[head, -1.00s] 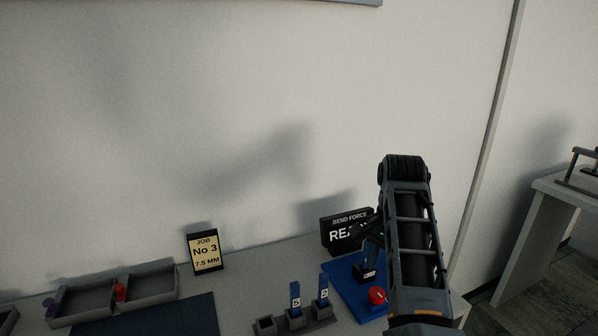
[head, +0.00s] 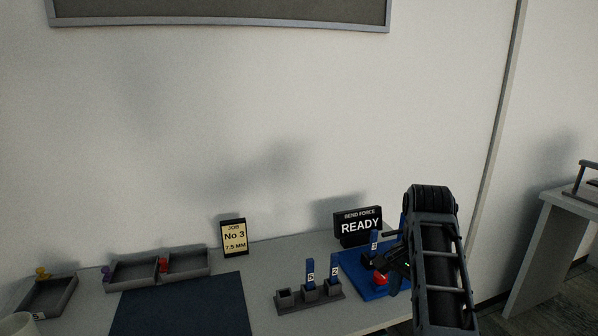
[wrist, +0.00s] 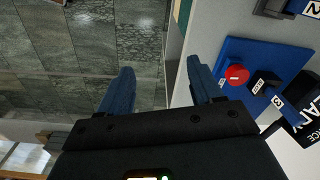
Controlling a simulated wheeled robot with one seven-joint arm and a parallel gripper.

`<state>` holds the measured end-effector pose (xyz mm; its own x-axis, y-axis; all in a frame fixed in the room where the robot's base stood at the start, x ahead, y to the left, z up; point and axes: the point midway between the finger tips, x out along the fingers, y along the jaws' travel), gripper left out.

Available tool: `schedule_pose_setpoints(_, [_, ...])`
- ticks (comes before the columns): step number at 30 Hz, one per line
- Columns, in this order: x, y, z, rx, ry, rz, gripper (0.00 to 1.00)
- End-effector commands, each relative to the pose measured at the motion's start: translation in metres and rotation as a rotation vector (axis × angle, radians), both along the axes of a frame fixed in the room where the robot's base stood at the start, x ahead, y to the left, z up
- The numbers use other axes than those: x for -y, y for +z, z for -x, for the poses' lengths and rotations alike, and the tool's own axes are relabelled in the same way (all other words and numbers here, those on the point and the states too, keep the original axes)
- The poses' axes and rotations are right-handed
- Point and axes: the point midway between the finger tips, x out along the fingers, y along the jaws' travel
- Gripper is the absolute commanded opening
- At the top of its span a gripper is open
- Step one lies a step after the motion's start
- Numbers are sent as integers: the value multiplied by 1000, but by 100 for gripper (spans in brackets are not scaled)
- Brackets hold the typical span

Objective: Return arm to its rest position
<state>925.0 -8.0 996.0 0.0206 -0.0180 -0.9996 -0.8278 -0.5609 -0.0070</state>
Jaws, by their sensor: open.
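My arm (head: 440,265) rises at the right of the head view, in front of the blue press base. Beyond the fingers lie the grey floor tiles and the bench edge. The blue press base (wrist: 262,55) with its red button (wrist: 237,74) is close to the right finger in that view.
The bench carries a READY sign (head: 359,226), a job card (head: 234,237), a holder (head: 310,293) with blue numbered strips, trays (head: 187,263) and a dark mat (head: 190,305). A second table (head: 560,200) stands at right.

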Motion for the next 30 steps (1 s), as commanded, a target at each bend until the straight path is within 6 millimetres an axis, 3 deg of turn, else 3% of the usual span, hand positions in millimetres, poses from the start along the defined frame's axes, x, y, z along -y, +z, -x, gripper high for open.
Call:
schedule_pose_setpoints(8, [18,-34,12,48,28,47,65])
schedule_pose_setpoints(17, [49,-91,40,144,101,140,65])
schedule_pose_setpoints(24, [82,-150,92,275,235,263,65])
schedule_pose_setpoints(30, [97,-182,146,388,371,353,65])
